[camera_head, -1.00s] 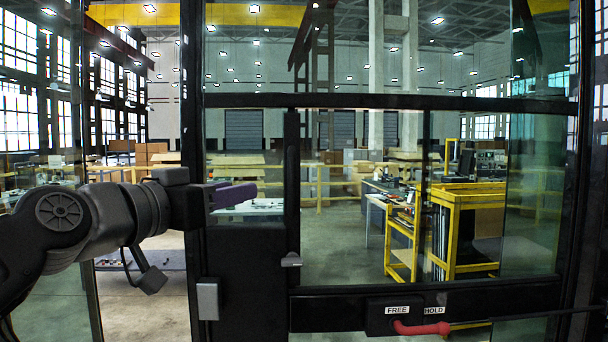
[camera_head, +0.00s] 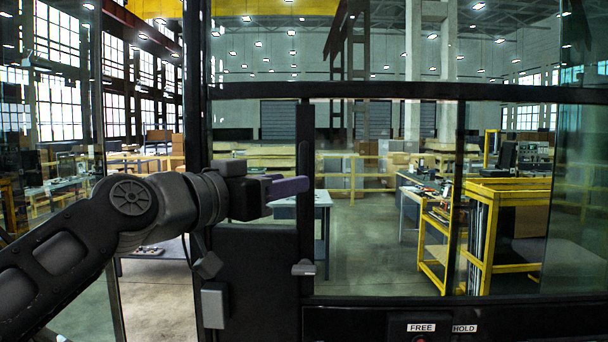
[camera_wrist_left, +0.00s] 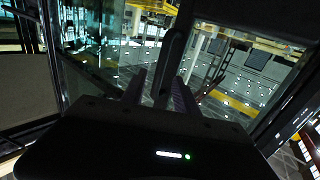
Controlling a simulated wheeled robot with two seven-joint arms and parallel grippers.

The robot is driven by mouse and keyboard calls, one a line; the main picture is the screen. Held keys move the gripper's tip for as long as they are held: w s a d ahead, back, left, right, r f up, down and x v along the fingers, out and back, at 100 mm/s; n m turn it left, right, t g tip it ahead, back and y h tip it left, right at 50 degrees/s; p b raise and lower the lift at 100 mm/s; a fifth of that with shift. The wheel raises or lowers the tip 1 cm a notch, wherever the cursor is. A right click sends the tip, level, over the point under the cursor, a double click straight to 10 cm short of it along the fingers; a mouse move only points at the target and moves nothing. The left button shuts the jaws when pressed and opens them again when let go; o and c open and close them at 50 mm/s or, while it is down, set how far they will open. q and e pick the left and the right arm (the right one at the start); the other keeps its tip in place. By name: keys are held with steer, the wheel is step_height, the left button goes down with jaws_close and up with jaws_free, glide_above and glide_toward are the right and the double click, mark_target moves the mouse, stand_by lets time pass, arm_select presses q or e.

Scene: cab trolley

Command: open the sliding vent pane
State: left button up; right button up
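The vent pane (camera_head: 385,240) is clear glass within the black cab window frame. A dark upright bar (camera_head: 304,140) stands at its left side, with a small grey tab (camera_head: 303,268) low on it. My left gripper (camera_head: 300,186) comes in from the left at the bar's mid height, its purple finger overlapping the bar in the head view. In the left wrist view, the fingers of my left gripper (camera_wrist_left: 162,90) are apart, and a dark bar (camera_wrist_left: 173,62) appears between them. I cannot tell whether they touch it. My right gripper is out of view.
A black cross rail (camera_head: 400,91) runs above the pane. Below is a black panel with FREE (camera_head: 421,328) and HOLD (camera_head: 465,328) labels. A grey block (camera_head: 214,305) sits on the dark left panel. Beyond the glass stands a yellow trolley (camera_head: 510,188).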

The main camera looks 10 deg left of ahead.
mark_target(303, 208)
arm_select(q)
steer(key=p+x, duration=0.2)
steer(key=x, duration=0.3)
steer(key=shift+w, duration=0.25)
jaws_close()
stand_by(1.2)
